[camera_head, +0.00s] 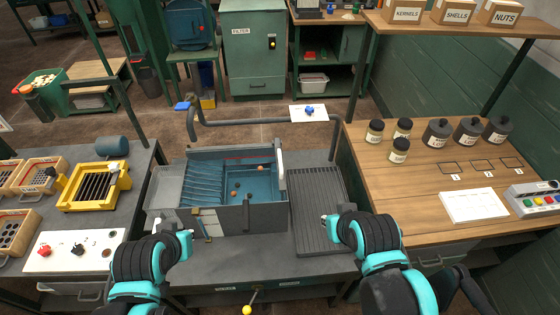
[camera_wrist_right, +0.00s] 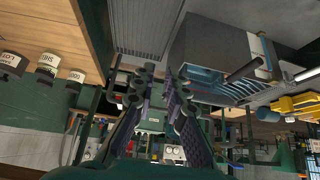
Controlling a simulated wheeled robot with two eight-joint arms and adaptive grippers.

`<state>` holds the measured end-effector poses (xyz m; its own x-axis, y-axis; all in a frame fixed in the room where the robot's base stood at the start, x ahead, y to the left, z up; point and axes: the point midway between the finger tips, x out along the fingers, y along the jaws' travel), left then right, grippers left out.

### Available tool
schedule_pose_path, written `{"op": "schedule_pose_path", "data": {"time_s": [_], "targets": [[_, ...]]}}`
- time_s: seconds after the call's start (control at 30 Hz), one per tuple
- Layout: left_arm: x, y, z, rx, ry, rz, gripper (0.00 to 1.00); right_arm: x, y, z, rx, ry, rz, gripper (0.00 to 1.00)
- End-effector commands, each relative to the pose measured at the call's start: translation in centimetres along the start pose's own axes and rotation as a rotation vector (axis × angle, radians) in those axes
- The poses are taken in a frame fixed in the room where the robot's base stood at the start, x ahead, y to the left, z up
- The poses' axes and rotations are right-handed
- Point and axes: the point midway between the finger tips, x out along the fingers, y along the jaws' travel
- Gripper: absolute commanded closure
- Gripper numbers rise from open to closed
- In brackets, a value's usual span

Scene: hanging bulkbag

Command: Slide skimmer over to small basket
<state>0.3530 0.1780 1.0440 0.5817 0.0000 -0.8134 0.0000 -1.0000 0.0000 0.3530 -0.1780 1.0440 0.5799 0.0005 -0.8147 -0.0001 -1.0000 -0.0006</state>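A grey tank (camera_head: 236,213) with blue inside and several small brown balls stands at the centre of the bench; it also shows in the right wrist view (camera_wrist_right: 200,45). A pale upright piece (camera_head: 281,163) at the tank's right wall may be the skimmer, but I cannot be sure. A grey tray (camera_head: 165,185) on the tank's left end may be the small basket; this is unclear too. My left gripper (camera_head: 186,240) is in front of the tank's left side, its opening unclear. My right gripper (camera_head: 335,222) is over the ribbed drainboard's front; its fingers (camera_wrist_right: 163,82) are apart and empty.
The ribbed drainboard (camera_head: 318,200) right of the tank is empty. A curved pipe (camera_head: 245,123) runs behind the tank. Jars (camera_head: 399,150) and a white sheet (camera_head: 474,205) are on the right wooden table. A yellow-framed sieve (camera_head: 95,186) lies at left.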

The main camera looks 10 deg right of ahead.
Motion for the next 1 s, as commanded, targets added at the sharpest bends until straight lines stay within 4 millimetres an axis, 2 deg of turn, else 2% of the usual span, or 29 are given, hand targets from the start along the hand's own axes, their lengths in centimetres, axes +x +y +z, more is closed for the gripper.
{"op": "schedule_pose_path", "data": {"time_s": [0.17, 0.33, 0.47, 0.57, 0.7, 0.83, 1.0], "targets": [[-0.9, 0.0, -0.7, 0.0, 0.0, 0.0, 1.0, -0.8, -0.5, -3.4, 0.012, -0.047, -0.015, 0.68], [-2.5, 0.0, -1.8, 0.0, 0.0, 0.0, 1.0, -0.8, -1.5, -9.7, 0.034, -0.149, -0.046, 0.68], [-3.6, 0.0, -2.6, 0.0, 0.0, 0.0, 1.0, 0.5, -2.4, -14.2, 0.05, -0.235, -0.071, 0.68], [-4.5, 0.0, -3.2, 0.0, 0.0, 0.0, 1.0, 2.2, -3.2, -17.3, 0.062, -0.3, -0.089, 0.68], [-5.7, 0.0, -4.1, 0.0, 0.0, 0.0, 1.0, 5.5, -4.3, -20.9, 0.074, -0.392, -0.116, 0.68], [-6.8, 0.0, -4.8, 0.0, 0.0, 0.0, 1.0, 9.2, -5.4, -23.3, 0.084, -0.475, -0.141, 0.68], [-7.8, 0.0, -5.6, 0.0, 0.0, 0.0, 1.0, 13.5, -6.6, -24.6, 0.091, -0.562, -0.165, 0.68]]}}
